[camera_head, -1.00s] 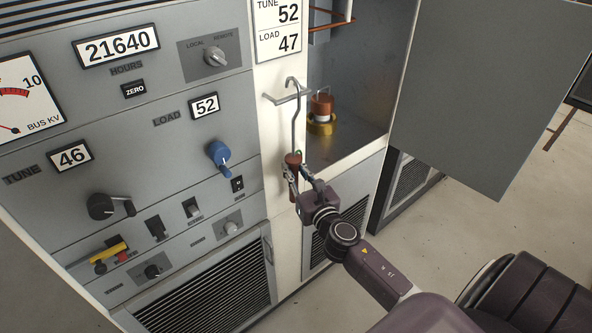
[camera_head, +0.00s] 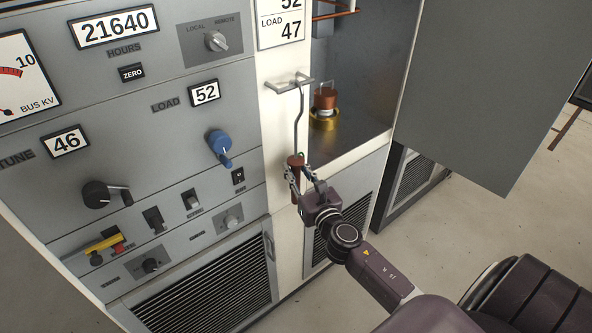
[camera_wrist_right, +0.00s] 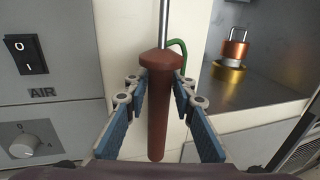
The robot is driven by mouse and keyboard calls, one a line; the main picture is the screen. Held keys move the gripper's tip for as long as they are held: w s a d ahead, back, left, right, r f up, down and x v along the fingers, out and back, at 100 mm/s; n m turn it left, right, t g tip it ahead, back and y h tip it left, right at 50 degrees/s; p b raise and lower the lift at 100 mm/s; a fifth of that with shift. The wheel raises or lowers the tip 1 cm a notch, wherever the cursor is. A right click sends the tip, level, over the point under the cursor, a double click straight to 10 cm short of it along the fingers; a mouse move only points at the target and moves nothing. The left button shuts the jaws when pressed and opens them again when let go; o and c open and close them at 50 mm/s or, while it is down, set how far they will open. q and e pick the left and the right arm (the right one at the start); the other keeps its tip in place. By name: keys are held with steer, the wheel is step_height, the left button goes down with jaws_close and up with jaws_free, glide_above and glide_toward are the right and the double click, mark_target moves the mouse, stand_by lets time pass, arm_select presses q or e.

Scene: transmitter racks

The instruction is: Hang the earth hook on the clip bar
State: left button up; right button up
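The earth hook is a grey metal rod (camera_head: 297,125) with a curved top and a red-brown handle (camera_wrist_right: 160,105). It stands upright against the white post, and a green wire leaves the handle's top. The clip bar (camera_head: 278,86) is a short metal bar on the post. The hook's curved top meets this bar and appears to lie over it, though the contact is small in view. My right gripper (camera_wrist_right: 161,84) has its fingers on either side of the handle, apart from it with narrow gaps. My left gripper is not in view.
A grey panel with knobs and switches (camera_head: 219,147) stands left of the post. The open cabinet at right holds a copper and brass part (camera_head: 325,105). A large grey door (camera_head: 470,90) hangs open at right.

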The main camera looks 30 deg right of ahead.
steer(key=o, duration=0.3)
steer(key=shift+s+f, duration=0.1)
steer(key=shift+f, duration=0.05)
steer(key=s+a+b, duration=0.1)
steer(key=s+b, duration=0.7)
steer(key=s, duration=1.4)
steer(key=shift+s+a+f, duration=0.15)
steer(key=shift+s+f, duration=0.15)
steer(key=shift+f, duration=0.05)
stand_by(0.5)
stand_by(0.4)
